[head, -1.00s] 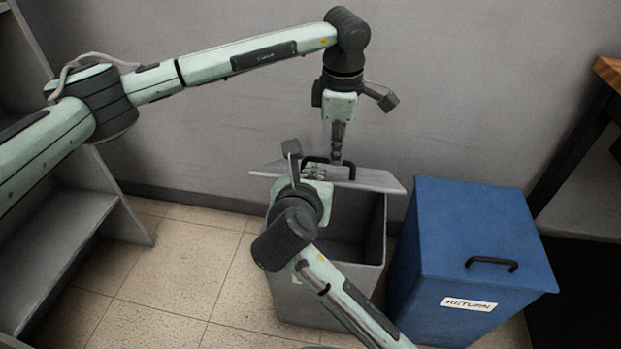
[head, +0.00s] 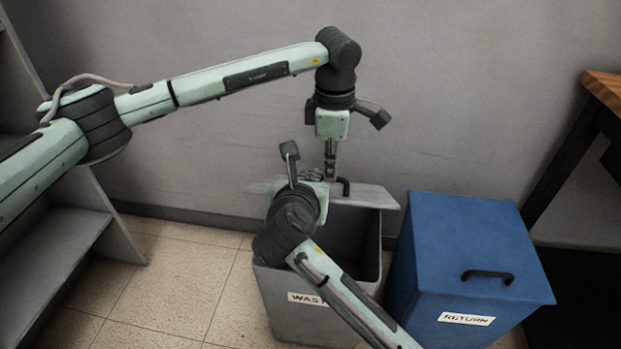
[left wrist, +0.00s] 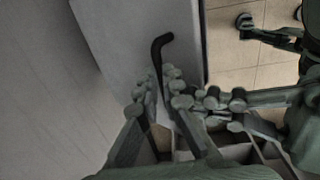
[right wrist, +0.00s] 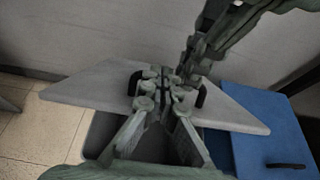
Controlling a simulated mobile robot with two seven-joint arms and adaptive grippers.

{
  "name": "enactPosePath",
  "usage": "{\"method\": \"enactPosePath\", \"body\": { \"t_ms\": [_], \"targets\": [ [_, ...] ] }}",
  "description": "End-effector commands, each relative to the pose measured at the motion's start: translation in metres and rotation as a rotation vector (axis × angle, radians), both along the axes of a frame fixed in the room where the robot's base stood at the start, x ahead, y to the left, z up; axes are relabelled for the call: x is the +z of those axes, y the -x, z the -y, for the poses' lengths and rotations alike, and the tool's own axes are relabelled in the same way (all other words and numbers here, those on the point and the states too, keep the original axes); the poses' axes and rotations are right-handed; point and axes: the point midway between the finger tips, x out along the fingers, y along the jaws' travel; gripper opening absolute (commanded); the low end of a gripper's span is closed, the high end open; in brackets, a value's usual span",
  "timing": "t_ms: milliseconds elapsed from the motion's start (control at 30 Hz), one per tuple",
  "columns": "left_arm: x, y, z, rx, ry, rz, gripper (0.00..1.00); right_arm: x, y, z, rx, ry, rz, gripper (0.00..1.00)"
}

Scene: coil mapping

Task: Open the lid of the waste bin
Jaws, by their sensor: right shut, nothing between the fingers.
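The grey waste bin (head: 282,318), its label partly hidden, stands open at the top. Its grey lid (head: 375,195) is raised and tilted at the back of the opening. The lid also shows in the right wrist view (right wrist: 85,88). Its black handle (head: 346,187) also shows in the left wrist view (left wrist: 157,50). My left gripper (head: 331,176) points down at the handle, its fingers close around it and apparently shut on it. My right gripper (head: 314,176) is shut and empty, close beside the left fingers and in front of the lid. The exact contact is hidden.
A blue bin (head: 460,240) labelled RETURN, closed with a black handle, stands just right of the waste bin. A grey wall is close behind. Grey shelves (head: 75,250) stand at left and a dark-legged wooden table (head: 603,88) at right. Tiled floor at left is clear.

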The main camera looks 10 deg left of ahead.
Motion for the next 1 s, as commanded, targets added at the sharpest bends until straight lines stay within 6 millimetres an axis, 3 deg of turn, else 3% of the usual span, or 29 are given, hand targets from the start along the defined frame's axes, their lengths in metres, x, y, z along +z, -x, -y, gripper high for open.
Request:
{"method": "enactPosePath", "body": {
  "t_ms": [33, 200, 667, 767, 1000],
  "targets": [
    [-0.009, -0.007, -0.003, 0.01, -0.002, 0.018, 0.11, -0.002, 0.0, 0.0, 0.0, 0.0, 0.0, 0.0],
    [-0.007, -0.008, -0.003, 0.012, -0.001, 0.02, 0.31, -0.002, 0.0, 0.0, 0.0, 0.0, 0.0, 0.0],
    [0.001, -0.009, -0.002, 0.012, 0.002, 0.026, 0.31, -0.001, 0.0, 0.0, 0.0, 0.0, 0.0, 0.0],
    [0.013, -0.008, -0.002, 0.012, 0.003, 0.028, 0.31, -0.001, 0.0, 0.0, 0.0, 0.0, 0.0, 0.0],
    [0.064, -0.002, -0.001, 0.008, 0.004, 0.026, 0.31, 0.0, 0.0, 0.0, 0.0, 0.0, 0.0, 0.0]
  ]
}}
